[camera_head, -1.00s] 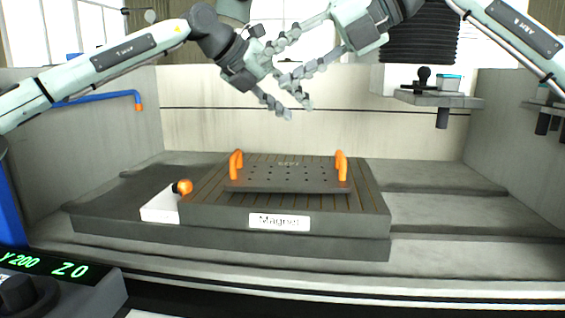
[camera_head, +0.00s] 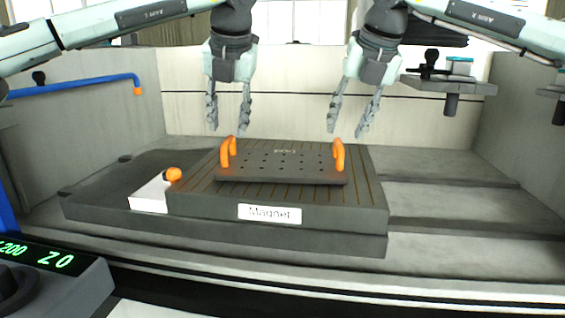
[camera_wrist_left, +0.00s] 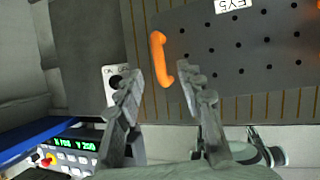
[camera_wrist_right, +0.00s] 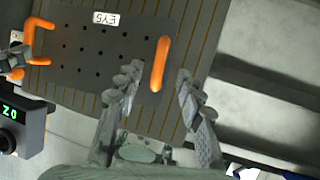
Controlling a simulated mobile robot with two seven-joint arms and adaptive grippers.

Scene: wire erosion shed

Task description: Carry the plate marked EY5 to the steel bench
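The plate (camera_head: 285,165) is a dark, perforated slab lying flat on the ribbed magnet block (camera_head: 375,190). Its EY5 label shows in the left wrist view (camera_wrist_left: 233,5) and the right wrist view (camera_wrist_right: 106,18). It has two orange handles, left (camera_head: 228,153) and right (camera_head: 339,155). My left gripper (camera_head: 227,128) is open above the left handle, fingers pointing down. My right gripper (camera_head: 347,129) is open above the right handle. Each wrist view shows a handle between or just beyond the spread fingers, with no visible contact.
A blue pipe (camera_head: 80,85) is at the left wall, and a bracket (camera_head: 450,87) juts out at right. A control panel (camera_head: 55,275) is front left. The steel bench cannot be identified.

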